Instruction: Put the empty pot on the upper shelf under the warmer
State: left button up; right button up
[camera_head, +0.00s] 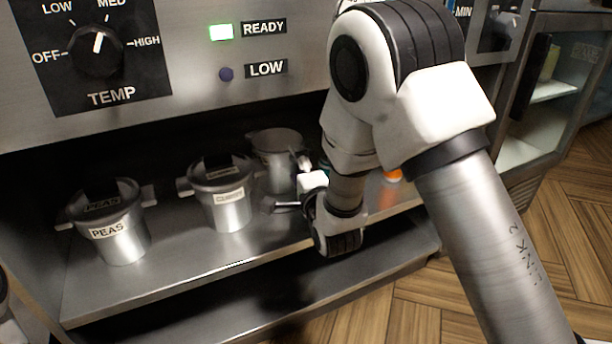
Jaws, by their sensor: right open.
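Three metal pots stand upright on the steel shelf (190,262) under the warmer panel (190,75). The left pot (124,240) is labelled PEAS. The middle pot (232,212) has a label too small to read. The back right pot (277,150) shows no label, and its right side is partly hidden by my right gripper. I cannot see into the pots well enough to tell which is empty. My right gripper (284,184) is open beside the back right pot, at its front right; I cannot tell whether it touches. My left gripper is not in view.
A lower shelf (300,305) lies below and looks bare. An orange object (393,175) and a greenish one stand behind my right arm, mostly hidden. A glass-fronted cabinet (545,100) is at the right. The green READY light (221,32) is lit.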

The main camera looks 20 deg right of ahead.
pick_arm(q)
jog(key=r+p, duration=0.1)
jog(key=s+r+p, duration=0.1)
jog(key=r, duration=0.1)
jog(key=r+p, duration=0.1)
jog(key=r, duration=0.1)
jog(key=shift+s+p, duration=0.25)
jog(key=shift+p, duration=0.05)
pick_arm(e)
jog(key=s, duration=1)
jog(key=shift+a, duration=0.4)
